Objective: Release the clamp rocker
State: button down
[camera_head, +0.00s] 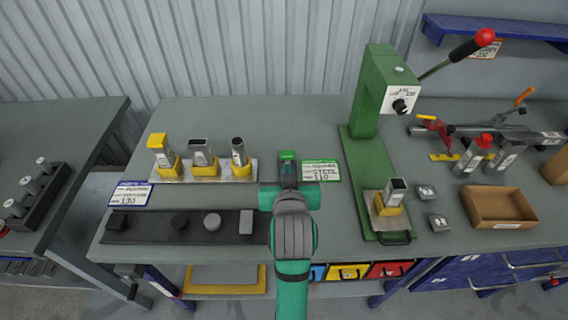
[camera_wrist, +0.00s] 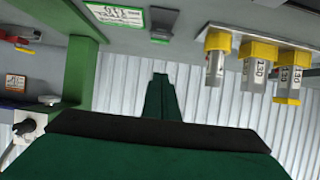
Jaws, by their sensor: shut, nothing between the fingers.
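A small dark block with a green top (camera_head: 287,156), which looks like the clamp rocker, stands on the bench left of the green press. It also shows at the top of the wrist view (camera_wrist: 163,22), with its green part on the lower edge. My gripper (camera_head: 288,178) is just in front of it in the head view, and hides its lower part. In the wrist view my green fingers (camera_wrist: 161,84) are together and empty, with their tips a little short of the block. I cannot tell whether they touch it or which way the rocker is tipped.
A green-edged card (camera_head: 321,171) lies right of the block. A plate with yellow-based tools (camera_head: 204,179) stands left, with a dark strip (camera_head: 140,226) in front. The green press (camera_head: 372,100), with its red-knobbed lever, and a cardboard tray (camera_head: 500,222) are right.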

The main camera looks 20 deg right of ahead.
jog(key=x, duration=0.9)
jog(key=shift+d+f, duration=0.15)
jog(key=shift+d, duration=0.1)
jog(key=shift+s+a+f, duration=0.1)
jog(key=shift+s+f, duration=0.1)
jog(key=shift+f, duration=0.95)
jog(key=shift+s+f, duration=0.1)
jog(key=shift+f, duration=0.7)
jog(key=shift+f, duration=0.1)
